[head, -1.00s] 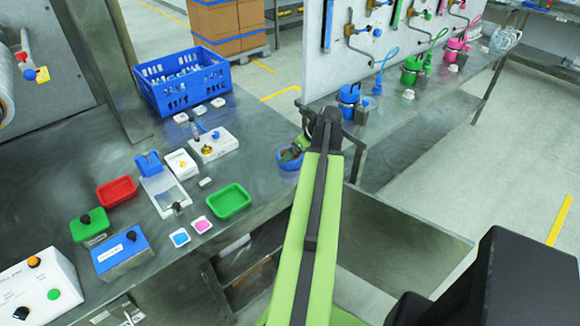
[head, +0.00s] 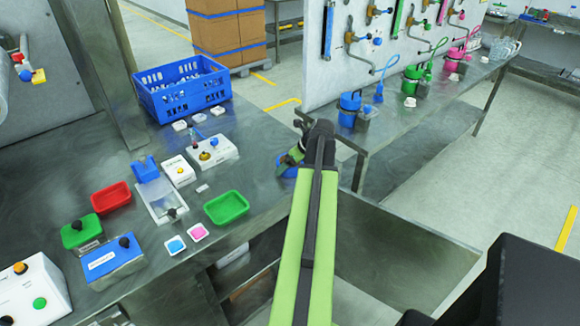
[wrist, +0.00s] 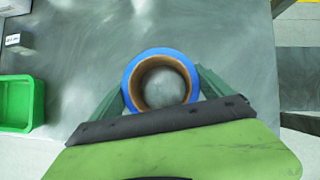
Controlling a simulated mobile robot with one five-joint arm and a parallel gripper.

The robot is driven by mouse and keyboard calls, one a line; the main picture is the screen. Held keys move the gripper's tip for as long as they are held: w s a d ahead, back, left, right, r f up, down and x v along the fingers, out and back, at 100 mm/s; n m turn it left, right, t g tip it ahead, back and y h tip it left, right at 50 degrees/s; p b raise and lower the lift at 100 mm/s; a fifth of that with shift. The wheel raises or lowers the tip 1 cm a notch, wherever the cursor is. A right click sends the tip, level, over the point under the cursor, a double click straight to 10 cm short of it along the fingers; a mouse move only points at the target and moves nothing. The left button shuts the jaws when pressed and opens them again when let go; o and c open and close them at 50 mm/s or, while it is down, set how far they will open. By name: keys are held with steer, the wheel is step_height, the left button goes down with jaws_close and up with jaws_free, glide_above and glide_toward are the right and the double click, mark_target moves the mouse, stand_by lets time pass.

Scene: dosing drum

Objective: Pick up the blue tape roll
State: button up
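The blue tape roll (wrist: 128,79) lies flat on the metal table in the wrist view, its brown core open to the camera. In the head view the roll (head: 287,171) is near the table's right edge, partly hidden by my gripper (head: 291,160). In the wrist view my gripper (wrist: 160,82) is open, with one green finger on the left side of the roll and one on the right. The fingers look close to the roll's outer sides; I cannot tell whether they touch it.
A green tray (head: 227,207) stands left of the roll; it also shows in the wrist view (wrist: 38,103). A blue crate (head: 183,92), a red tray (head: 111,197) and white devices stand farther left. The table around the roll is clear.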

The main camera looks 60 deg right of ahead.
steer(key=c, duration=0.4)
steer(key=shift+c, duration=0.2)
steer(key=shift+r+p, duration=0.35)
steer(key=r+p, duration=0.2)
steer(key=d+r+p, duration=0.1)
steer(key=r+p, duration=0.1)
steer(key=shift+r+p, duration=0.35)
steer(key=s+d+r+p, duration=0.2)
steer(key=d+r+p, duration=0.3)
steer(key=d, duration=0.5)
steer(key=shift+d+r+p, duration=0.25)
steer(key=shift+r+p, duration=0.05)
